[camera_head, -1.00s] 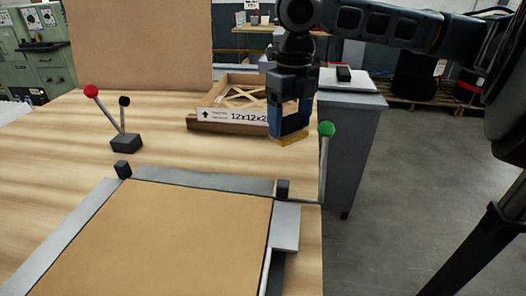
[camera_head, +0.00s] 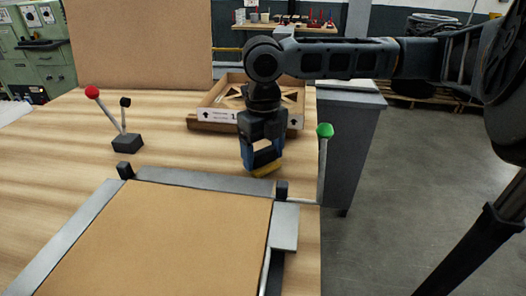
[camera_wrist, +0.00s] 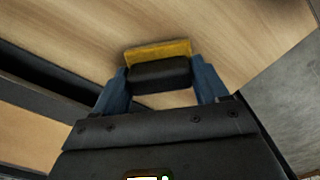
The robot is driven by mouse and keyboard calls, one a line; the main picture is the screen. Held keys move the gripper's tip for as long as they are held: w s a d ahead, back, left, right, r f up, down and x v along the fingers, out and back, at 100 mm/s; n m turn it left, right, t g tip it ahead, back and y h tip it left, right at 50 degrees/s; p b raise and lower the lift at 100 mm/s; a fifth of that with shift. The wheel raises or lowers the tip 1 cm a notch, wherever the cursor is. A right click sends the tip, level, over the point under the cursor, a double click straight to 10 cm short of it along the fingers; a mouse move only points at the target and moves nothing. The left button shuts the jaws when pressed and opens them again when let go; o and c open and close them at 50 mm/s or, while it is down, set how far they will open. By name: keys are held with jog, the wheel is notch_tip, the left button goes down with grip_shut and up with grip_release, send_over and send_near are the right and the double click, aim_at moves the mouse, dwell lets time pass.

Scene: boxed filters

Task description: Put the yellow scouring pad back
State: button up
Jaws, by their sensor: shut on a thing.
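The yellow scouring pad (camera_head: 266,168) is at the lower end of my gripper (camera_head: 262,160), above the wooden table just behind the frame's grey back bar. In the wrist view, the yellow pad (camera_wrist: 158,52) shows as a strip with a dark block (camera_wrist: 160,75) along it, between the two blue fingers of my gripper (camera_wrist: 162,80). The fingers are shut on this piece. Whether the pad touches the table cannot be told.
A fixture with a grey frame (camera_head: 205,181) holds a brown board (camera_head: 160,240). A green-knobbed lever (camera_head: 324,131) stands right of my gripper. A labelled wooden box (camera_head: 206,115) lies behind it. A red-knobbed lever (camera_head: 92,92) stands at left. Bare table lies between.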

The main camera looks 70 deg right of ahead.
aim_at(263, 151)
jog(key=shift+f, duration=0.2)
jog(key=o, duration=1)
jog(key=shift+r, duration=0.1)
notch_tip(263, 151, up, 12)
jog(key=shift+r+b, duration=0.15)
jog(key=shift+b, duration=0.15)
